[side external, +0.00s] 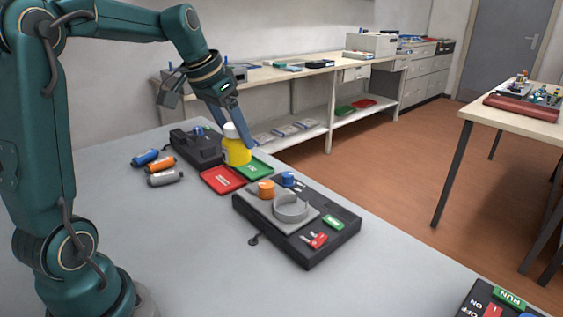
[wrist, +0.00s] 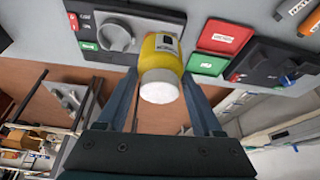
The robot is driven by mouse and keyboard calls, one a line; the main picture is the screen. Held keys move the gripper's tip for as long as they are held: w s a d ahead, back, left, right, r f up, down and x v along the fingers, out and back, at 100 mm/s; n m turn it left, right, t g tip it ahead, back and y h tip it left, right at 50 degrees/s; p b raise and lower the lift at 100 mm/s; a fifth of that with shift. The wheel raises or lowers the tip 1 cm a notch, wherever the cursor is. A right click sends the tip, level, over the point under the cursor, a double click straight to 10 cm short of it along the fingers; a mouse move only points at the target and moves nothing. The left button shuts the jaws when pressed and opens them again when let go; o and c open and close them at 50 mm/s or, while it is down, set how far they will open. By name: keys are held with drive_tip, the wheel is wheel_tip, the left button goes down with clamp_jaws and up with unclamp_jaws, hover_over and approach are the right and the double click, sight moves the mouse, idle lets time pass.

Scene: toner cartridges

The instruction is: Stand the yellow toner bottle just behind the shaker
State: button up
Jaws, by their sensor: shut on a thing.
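The yellow toner bottle (side external: 237,151) has a white cap and a dark label. My gripper (side external: 236,138) is shut on it, with one blue-grey finger on each side, as the wrist view shows around the bottle (wrist: 160,55). The bottle is close to upright, cap up, over or beside the red and green trays; I cannot tell whether it touches anything below. The shaker (side external: 328,239) seems to be the black unit with a grey round holder, to the right of the bottle. It also shows at the upper left in the wrist view (wrist: 90,45).
A red tray (side external: 222,180) and a green tray (side external: 256,170) lie beside the shaker. An orange knob (side external: 266,189) and a blue knob (side external: 288,179) stand on the shaker's far side. Another black device (side external: 196,150) and blue, orange and grey bottles (side external: 165,179) are at left.

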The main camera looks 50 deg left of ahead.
drive_tip(key=shift+s+d+f+m+h, duration=0.15)
drive_tip(key=shift+s+m+h, duration=0.1)
drive_tip(key=shift+m, duration=0.35)
drive_tip(key=shift+s+d+f+m+h, duration=0.1)
drive_tip(key=shift+s+m+h, duration=0.15)
drive_tip(key=shift+m, duration=0.35)
drive_tip(key=m, duration=0.1)
drive_tip(key=s+m+h, duration=0.1)
drive_tip(key=shift+d+f+m, duration=0.2)
drive_tip(key=shift+f+m, duration=0.2)
drive_tip(key=s+a+f+m+g+h, duration=0.1)
drive_tip(key=s+f+m+g+h, duration=0.1)
drive_tip(key=s+m, duration=0.4)
drive_tip(key=s+a+f+m+g+h, duration=0.1)
drive_tip(key=s+a+m+g, duration=0.1)
drive_tip(key=s+m, duration=0.4)
drive_tip(key=shift+w+d+f, duration=1.1)
drive_tip(key=shift+d+f, duration=0.45)
drive_tip(key=shift+f, duration=0.3)
drive_tip(key=shift+w+d+f, duration=1.1)
drive_tip(key=shift+d+f, duration=0.5)
drive_tip(key=shift+f, duration=0.25)
drive_tip(key=shift+w+d+f, duration=1.1)
drive_tip(key=shift+d+f, duration=0.45)
drive_tip(key=shift+f, duration=0.3)
drive_tip(key=shift+f, duration=0.1)
drive_tip(key=o, duration=1.4)
